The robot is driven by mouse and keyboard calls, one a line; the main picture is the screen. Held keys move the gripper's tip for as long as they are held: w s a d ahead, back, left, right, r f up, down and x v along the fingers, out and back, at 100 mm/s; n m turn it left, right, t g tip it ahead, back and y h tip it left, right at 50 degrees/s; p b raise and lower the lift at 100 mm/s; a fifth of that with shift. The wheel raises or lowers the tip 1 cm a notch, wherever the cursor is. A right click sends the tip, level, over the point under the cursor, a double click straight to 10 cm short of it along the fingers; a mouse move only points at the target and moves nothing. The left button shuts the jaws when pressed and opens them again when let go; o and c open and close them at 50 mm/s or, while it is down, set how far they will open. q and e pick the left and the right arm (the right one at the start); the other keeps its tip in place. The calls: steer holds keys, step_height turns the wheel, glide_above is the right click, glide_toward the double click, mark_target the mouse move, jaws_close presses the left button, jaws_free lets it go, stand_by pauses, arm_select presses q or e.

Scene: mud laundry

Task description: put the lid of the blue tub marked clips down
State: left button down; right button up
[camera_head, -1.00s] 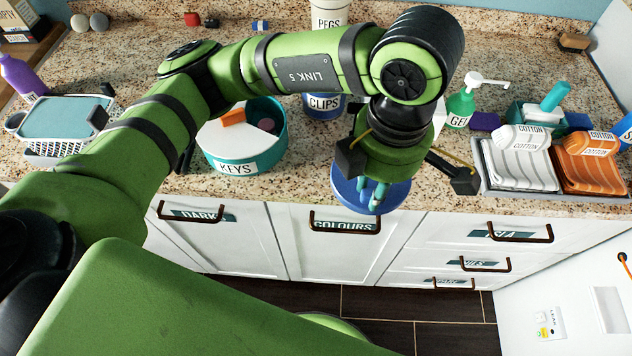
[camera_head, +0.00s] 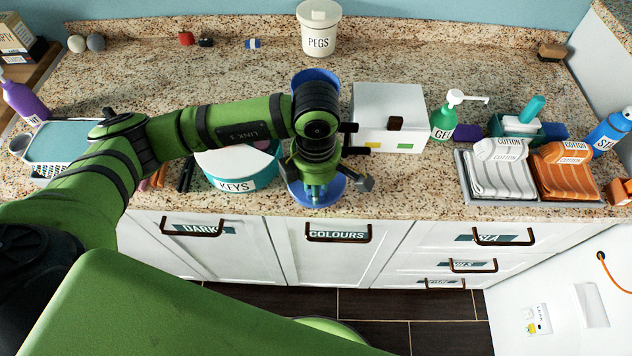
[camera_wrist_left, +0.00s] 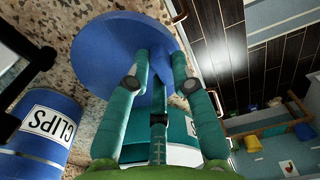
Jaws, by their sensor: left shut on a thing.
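The blue tub marked CLIPS (camera_wrist_left: 48,132) stands open on the counter at the left of the left wrist view. In the head view only its blue upper edge (camera_head: 316,75) shows behind my arm; the rest is hidden. The round blue lid (camera_wrist_left: 105,55) is in my left gripper (camera_wrist_left: 160,70), whose teal fingers are shut on it. In the head view the lid (camera_head: 331,192) is near the counter's front edge, in front of the tub and apart from it. The head view shows my left gripper (camera_head: 316,190) from above. My right gripper is not seen.
The teal KEYS tub (camera_head: 236,183) stands just left of the lid. A white box (camera_head: 388,112) stands to the right. The white PEGS tub (camera_head: 319,40) is at the back. A grey tray (camera_head: 478,196) with towels is further right. Counter between box and front edge is clear.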

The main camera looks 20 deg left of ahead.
arm_select(q)
steer(key=shift+f, duration=0.35)
steer(key=shift+f, duration=0.15)
steer(key=c, duration=1.1)
jaws_free()
